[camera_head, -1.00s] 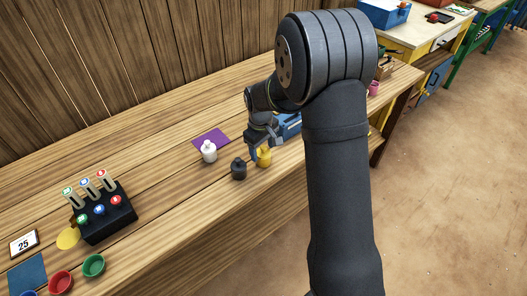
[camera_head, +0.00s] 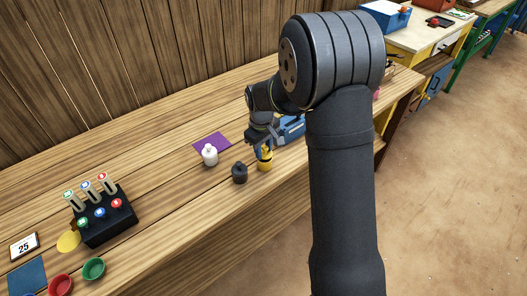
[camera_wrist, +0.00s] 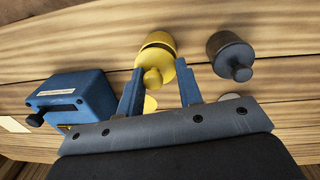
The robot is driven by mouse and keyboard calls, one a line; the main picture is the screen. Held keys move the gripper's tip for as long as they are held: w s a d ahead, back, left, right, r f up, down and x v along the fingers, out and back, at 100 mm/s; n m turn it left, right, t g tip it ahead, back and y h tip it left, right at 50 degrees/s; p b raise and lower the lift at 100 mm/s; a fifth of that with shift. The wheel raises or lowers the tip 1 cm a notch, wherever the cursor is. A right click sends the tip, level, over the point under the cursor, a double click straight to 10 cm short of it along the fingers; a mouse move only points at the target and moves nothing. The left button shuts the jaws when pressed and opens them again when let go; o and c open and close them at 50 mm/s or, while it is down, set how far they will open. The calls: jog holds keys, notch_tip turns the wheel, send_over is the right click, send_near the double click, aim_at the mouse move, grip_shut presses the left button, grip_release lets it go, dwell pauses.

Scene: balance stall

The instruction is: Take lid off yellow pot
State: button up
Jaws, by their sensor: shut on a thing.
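The yellow pot (camera_head: 264,166) stands upright on the wooden bench and shows at the top of the wrist view (camera_wrist: 157,40). Its yellow lid (camera_head: 265,152), with a round knob (camera_wrist: 152,79), is between the fingers of my gripper (camera_wrist: 159,66). My gripper is shut on the lid, pointing down over the pot. A dark band shows between lid and pot, so the lid seems slightly raised, still right above the pot. The fingers partly hide the lid in the head view.
A dark grey pot (camera_head: 239,173) stands close beside the yellow one. A white pot (camera_head: 209,155) is near a purple mat (camera_head: 211,143). A blue box (camera_wrist: 80,95) is near my gripper. A black block with coloured buttons (camera_head: 106,214) stands left; bare bench lies between.

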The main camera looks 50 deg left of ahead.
aim_at(242, 156)
jog(key=r, duration=0.3)
jog(key=shift+w+d+r, duration=0.1)
jog(key=shift+w+d, duration=0.15)
jog(key=shift+d, duration=0.1)
jog(key=w+d+r, duration=0.5)
jog(key=d+r, duration=0.1)
jog(key=d, duration=0.2)
jog(key=a+f, duration=0.1)
jog(key=a, duration=0.1)
jog(key=a+f, duration=0.1)
jog(key=a, duration=0.2)
jog(key=s+a+f, duration=0.1)
jog(key=a+f, duration=0.1)
jog(key=a, duration=0.1)
jog(key=shift+a+f, duration=0.1)
jog(key=shift+a, duration=0.15)
jog(key=s+a+f, duration=0.2)
jog(key=a, duration=0.1)
jog(key=s+a+f, duration=0.2)
jog(key=a, duration=0.1)
jog(key=s+a+f, duration=0.3)
jog(key=shift+s+a, duration=0.1)
grip_shut()
jog(key=shift+s+a+f, duration=0.1)
jog(key=shift+f, duration=2)
jog(key=o, duration=0.9)
grip_release()
jog(key=shift+o, duration=0.2)
notch_tip(242, 156, up, 12)
jog(key=shift+s, duration=0.45)
